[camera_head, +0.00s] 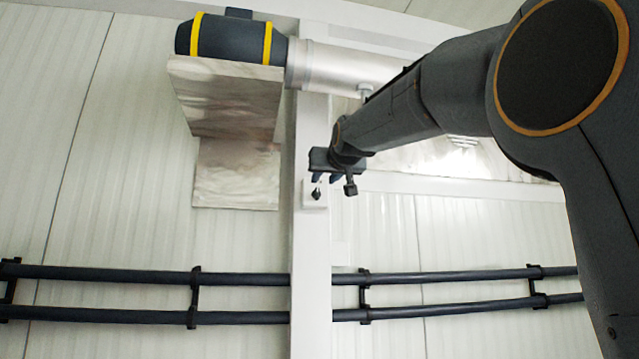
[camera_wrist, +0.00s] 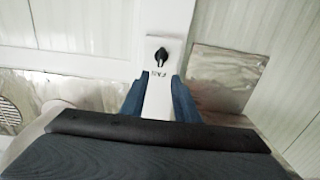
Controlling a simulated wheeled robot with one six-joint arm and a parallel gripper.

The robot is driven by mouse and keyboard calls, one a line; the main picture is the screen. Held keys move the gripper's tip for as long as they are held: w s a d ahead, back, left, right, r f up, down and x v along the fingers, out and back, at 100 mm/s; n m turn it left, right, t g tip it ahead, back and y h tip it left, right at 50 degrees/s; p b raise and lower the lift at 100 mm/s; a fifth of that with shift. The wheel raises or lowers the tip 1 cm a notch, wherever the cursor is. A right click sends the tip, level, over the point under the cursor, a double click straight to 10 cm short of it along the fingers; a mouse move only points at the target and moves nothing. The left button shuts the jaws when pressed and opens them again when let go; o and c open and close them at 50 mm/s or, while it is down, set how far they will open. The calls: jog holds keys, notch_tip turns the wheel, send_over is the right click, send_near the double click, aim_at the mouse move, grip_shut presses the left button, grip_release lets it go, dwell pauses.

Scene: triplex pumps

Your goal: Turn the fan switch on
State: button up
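The fan switch is a black rotary knob (camera_head: 316,193) on a small white plate (camera_head: 308,203) fixed to the white upright post. In the wrist view the knob (camera_wrist: 160,56) sits beyond my fingertips, with the word FAN upside down beside it. Its pointed end's exact direction is hard to tell. My gripper (camera_head: 327,178) is close to the switch, just above it in the head view. In the wrist view its two blue fingers (camera_wrist: 157,82) are spread apart with nothing between them but the view of the white plate and post. They appear not to touch the knob.
The white post (camera_head: 312,250) runs vertically behind the switch. A dark fan unit with yellow bands (camera_head: 230,38) and a metal duct (camera_head: 235,100) hang at upper left. Two dark pipes (camera_head: 240,277) cross the wall below. The wall space below the switch is otherwise open.

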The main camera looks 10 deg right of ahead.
aim_at(318, 187)
jog(key=w+p, duration=0.3)
jog(key=w, duration=0.3)
jog(key=shift+w+f+p, duration=0.1)
jog(key=shift+w+p, duration=0.2)
jog(key=shift+w, duration=0.1)
grip_shut()
